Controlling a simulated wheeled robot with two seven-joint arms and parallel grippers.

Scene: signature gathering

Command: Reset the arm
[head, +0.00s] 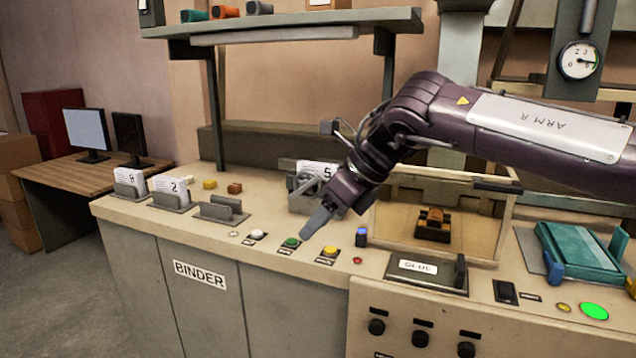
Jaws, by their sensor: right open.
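My right arm (545,122), dark purple with a pale plate reading ARM R, reaches in from the right over the binder bench. My right gripper (313,203) is open and appears empty, pointing down to the left. Its nearer finger hangs just above the row of buttons, close to the green button (291,242) and the yellow button (330,251). I cannot tell whether it touches anything. A holder with a card marked 5 (318,170) stands behind the gripper and is partly hidden by it. My left gripper is not in view.
The bench front reads BINDER (200,274). Card holders marked 8 (130,182) and 2 (172,187) and an empty holder (221,209) stand left. A clear-walled box (480,240), a GLUE unit (425,272) and a teal book-like block (580,252) are right. A shelf (280,27) overhangs the back.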

